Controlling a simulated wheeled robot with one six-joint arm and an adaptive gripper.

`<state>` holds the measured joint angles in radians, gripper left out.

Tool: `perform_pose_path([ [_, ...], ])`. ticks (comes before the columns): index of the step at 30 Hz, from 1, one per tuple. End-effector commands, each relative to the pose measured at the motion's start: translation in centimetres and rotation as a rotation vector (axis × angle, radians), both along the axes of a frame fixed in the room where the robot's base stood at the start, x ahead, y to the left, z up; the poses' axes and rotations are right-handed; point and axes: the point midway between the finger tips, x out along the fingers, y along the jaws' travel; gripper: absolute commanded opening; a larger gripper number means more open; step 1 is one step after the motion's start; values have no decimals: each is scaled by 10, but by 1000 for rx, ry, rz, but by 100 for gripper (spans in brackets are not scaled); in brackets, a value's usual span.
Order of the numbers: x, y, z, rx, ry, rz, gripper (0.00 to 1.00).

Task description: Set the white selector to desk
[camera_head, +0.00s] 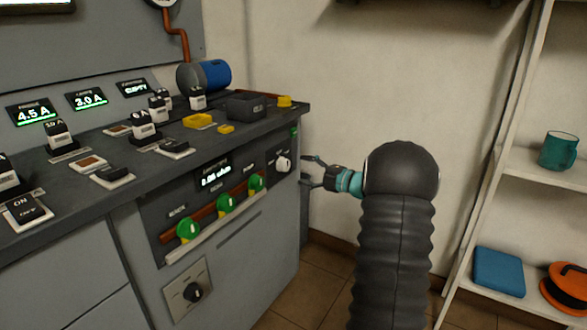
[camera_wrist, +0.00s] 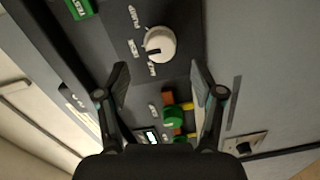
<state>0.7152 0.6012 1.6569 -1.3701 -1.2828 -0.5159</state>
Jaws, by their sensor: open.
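The white selector (camera_head: 283,163) is a round knob on the right end of the grey bench's front panel. It also shows in the wrist view (camera_wrist: 161,44), near the top middle, with a dark pointer mark on its left side. Small white labels stand beside it; I cannot read them all surely. My gripper (camera_head: 311,172) is open and empty, just right of the bench's corner in the head view. In the wrist view its two fingers (camera_wrist: 158,76) are spread, with the knob beyond and between their tips. I see no contact with the knob.
Green knobs (camera_head: 225,202) line the front panel left of the selector. A black knob (camera_head: 192,292) is on a lower plate. Switches and yellow blocks (camera_head: 198,121) sit on the bench top (camera_head: 120,187). A shelf with a teal mug (camera_head: 558,150) stands right.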

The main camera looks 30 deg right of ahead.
Motion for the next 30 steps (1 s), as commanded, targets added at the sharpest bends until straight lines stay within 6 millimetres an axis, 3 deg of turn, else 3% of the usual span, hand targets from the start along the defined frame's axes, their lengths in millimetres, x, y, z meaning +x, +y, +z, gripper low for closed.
perform_pose_path([
  [3,-20,-11,1,1,1,-2,68],
  [10,-42,-23,1,0,1,0,68],
  [30,-46,-25,1,6,3,1,68],
])
